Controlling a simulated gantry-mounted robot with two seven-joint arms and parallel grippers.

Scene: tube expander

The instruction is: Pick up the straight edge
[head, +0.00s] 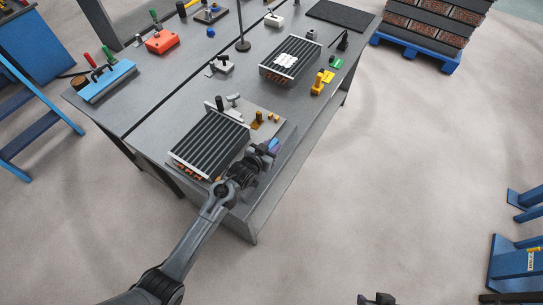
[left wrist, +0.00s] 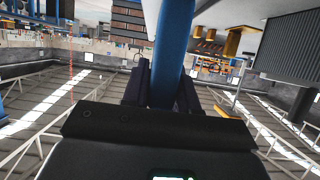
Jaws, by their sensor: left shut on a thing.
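The straight edge appears as a long blue bar (left wrist: 174,45) in the left wrist view, running up and away from between my fingers. In the head view only a small blue piece (head: 272,146) shows at my left gripper. My left gripper (head: 264,151) is at the table's near right edge, beside the finned block in its fixture; it also shows in the left wrist view (left wrist: 163,88), shut on the blue bar. The bar's lower end is hidden by the gripper. A dark tip at the bottom edge seems to be my right gripper (head: 376,299), mostly cut off.
A near finned block (head: 209,142) sits on a fixture plate (head: 265,114) with brass-coloured pegs. A second finned block (head: 290,60) lies farther back. A yellow tool (head: 320,83), red block (head: 162,42) and blue tray (head: 107,82) are on the grey table (head: 165,99).

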